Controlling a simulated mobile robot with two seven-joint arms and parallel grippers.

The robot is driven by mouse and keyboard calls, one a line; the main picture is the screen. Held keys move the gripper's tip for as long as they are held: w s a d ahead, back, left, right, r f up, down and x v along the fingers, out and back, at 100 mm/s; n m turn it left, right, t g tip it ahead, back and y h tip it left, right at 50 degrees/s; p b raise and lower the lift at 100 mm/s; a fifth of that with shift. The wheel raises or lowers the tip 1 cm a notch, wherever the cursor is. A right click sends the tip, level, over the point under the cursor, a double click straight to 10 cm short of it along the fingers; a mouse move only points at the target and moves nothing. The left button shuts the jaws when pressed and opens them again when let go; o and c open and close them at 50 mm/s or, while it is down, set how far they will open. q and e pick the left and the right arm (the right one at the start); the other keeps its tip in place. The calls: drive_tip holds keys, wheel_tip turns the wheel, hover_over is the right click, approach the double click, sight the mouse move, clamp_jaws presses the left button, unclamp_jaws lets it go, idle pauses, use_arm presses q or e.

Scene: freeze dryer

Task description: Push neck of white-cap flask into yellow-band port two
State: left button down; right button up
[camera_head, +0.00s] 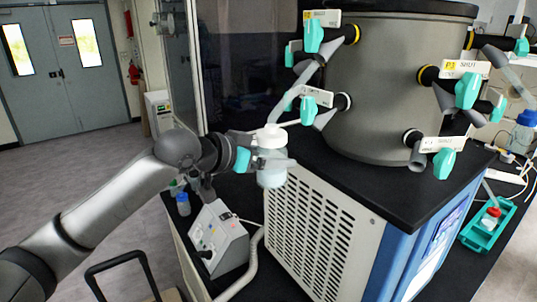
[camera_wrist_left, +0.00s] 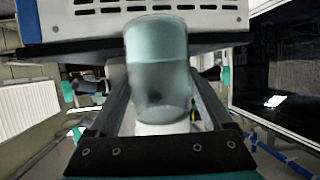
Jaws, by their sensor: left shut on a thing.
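The white-cap flask (camera_head: 271,178) hangs upright with its white cap (camera_head: 271,137) on top in the head view. My left gripper (camera_head: 268,160) is shut around it just below the cap. The frosted flask body fills the space between the fingers in the left wrist view (camera_wrist_left: 160,80). That port's tag (camera_head: 325,18) is too small to read surely. My right gripper is not in view.
The grey drum (camera_head: 376,95) carries several ports with teal valve handles. A lower-left port (camera_head: 342,102) with a teal handle (camera_head: 309,111) is close to the neck. A pump (camera_head: 218,238) stands below my left arm.

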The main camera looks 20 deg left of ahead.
use_arm(q)
drive_tip(key=shift+r+p, duration=0.2)
drive_tip(key=shift+p, duration=0.2)
idle(0.6)
drive_tip(key=shift+w+d+r+p, duration=0.25)
drive_tip(key=shift+w+r+p, duration=0.2)
drive_tip(key=shift+p, duration=0.2)
idle(0.4)
drive_tip(key=shift+w+d+r, duration=0.2)
drive_tip(key=shift+w+r, duration=0.1)
drive_tip(key=shift+r, duration=0.15)
drive_tip(key=shift+w+d+r, duration=0.15)
drive_tip(key=shift+w+r, duration=0.15)
drive_tip(key=shift+r, duration=0.15)
idle(1.0)
